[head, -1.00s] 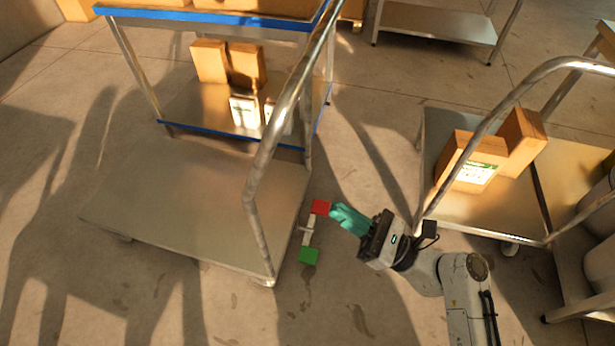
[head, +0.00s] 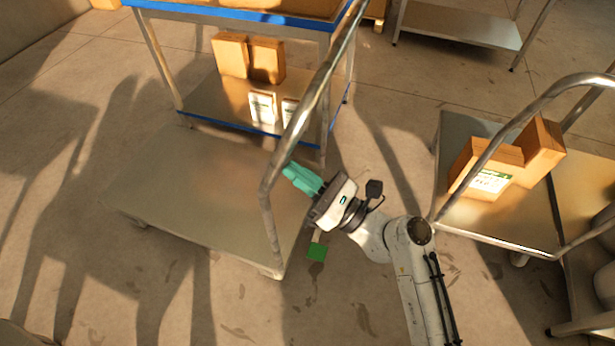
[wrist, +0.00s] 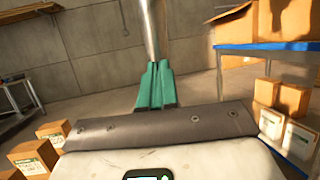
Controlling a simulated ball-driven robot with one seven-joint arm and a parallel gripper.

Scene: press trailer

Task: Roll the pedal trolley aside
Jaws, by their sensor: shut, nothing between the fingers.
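The pedal trolley (head: 205,190) is a flat, empty metal deck at centre left in the head view. Its bent tube handle (head: 318,92) rises on the right side. A green pedal (head: 316,252) shows low beside the deck's right edge. The red pedal is hidden behind my arm. My gripper (head: 288,170) has teal fingers, shut and empty, with the tips right by the handle's upright. In the wrist view the handle tube (wrist: 153,30) stands straight beyond the fingertips (wrist: 155,66). I cannot tell whether they touch it.
A blue-edged shelf table (head: 225,17) with boxes stands close behind the trolley. Another trolley (head: 470,215) with cardboard boxes (head: 487,170) is on the right. A metal table (head: 460,25) stands at the back. Concrete floor is free at left and in front.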

